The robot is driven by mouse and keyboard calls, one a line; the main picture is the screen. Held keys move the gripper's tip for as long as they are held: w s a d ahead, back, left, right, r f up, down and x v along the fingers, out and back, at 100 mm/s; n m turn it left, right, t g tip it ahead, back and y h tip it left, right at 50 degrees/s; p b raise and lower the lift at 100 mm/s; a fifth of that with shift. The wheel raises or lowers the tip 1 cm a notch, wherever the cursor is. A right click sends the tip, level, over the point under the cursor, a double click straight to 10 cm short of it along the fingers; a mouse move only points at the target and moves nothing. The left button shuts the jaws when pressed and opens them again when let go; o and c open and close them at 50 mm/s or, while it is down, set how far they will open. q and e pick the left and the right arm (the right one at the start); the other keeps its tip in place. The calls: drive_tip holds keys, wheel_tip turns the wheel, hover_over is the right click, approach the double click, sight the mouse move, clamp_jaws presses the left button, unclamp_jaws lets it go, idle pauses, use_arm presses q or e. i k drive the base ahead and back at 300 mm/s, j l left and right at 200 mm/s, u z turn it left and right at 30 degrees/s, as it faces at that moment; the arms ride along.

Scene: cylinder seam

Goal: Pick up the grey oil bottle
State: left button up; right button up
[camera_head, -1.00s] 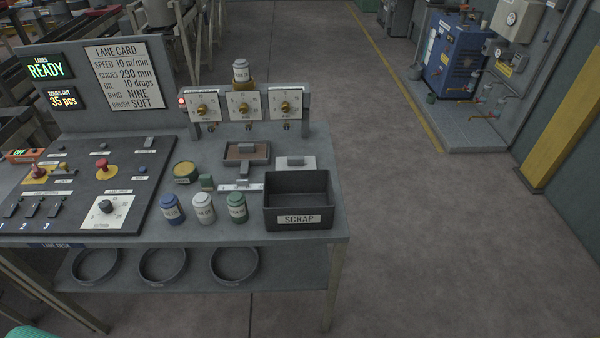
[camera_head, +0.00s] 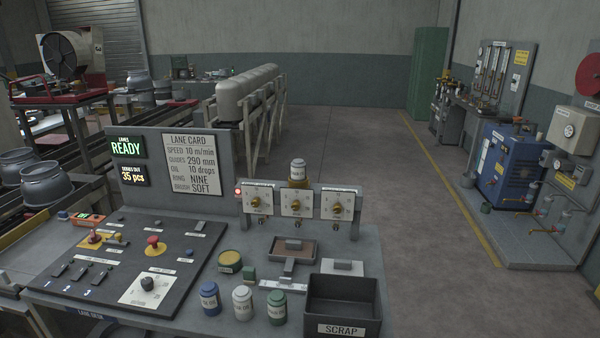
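Three small labelled bottles stand upright in a row at the front of the desk: a blue one (camera_head: 210,298), a pale grey-white one (camera_head: 243,302) and a green one (camera_head: 276,307). Another pale grey-white bottle (camera_head: 298,170) stands upright on a brass-coloured seat above the middle dial. The labels are too small to read, so I cannot tell which pale bottle is the grey oil bottle. Neither of my grippers shows in this view.
A dark scrap bin (camera_head: 342,292) stands right of the row. A yellow-topped tin (camera_head: 230,262) and a brown-topped tray (camera_head: 295,250) lie behind it. The control panel (camera_head: 150,255) fills the left. Open floor (camera_head: 430,280) lies to the right.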

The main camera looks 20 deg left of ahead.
sight(298, 165)
drive_tip(key=i+l+z, duration=0.35)
drive_tip(key=l, duration=0.25)
drive_tip(key=i+l+z, duration=0.35)
drive_tip(key=l, duration=0.15)
drive_tip(key=i+l+z, duration=0.35)
drive_tip(key=i+u, duration=0.3)
drive_tip(key=i, duration=0.15)
drive_tip(key=i+l+u, duration=0.3)
drive_tip(key=i, duration=0.15)
drive_tip(key=i+l+u, duration=0.25)
drive_tip(key=i, duration=0.15)
drive_tip(key=i+j+u, duration=0.1)
drive_tip(key=i+u, duration=0.8)
drive_tip(key=i+l+u, duration=0.15)
drive_tip(key=i+u, duration=0.15)
drive_tip(key=u, duration=0.15)
drive_tip(key=i+l+u, duration=0.3)
drive_tip(key=u, duration=0.15)
drive_tip(key=i, duration=0.1)
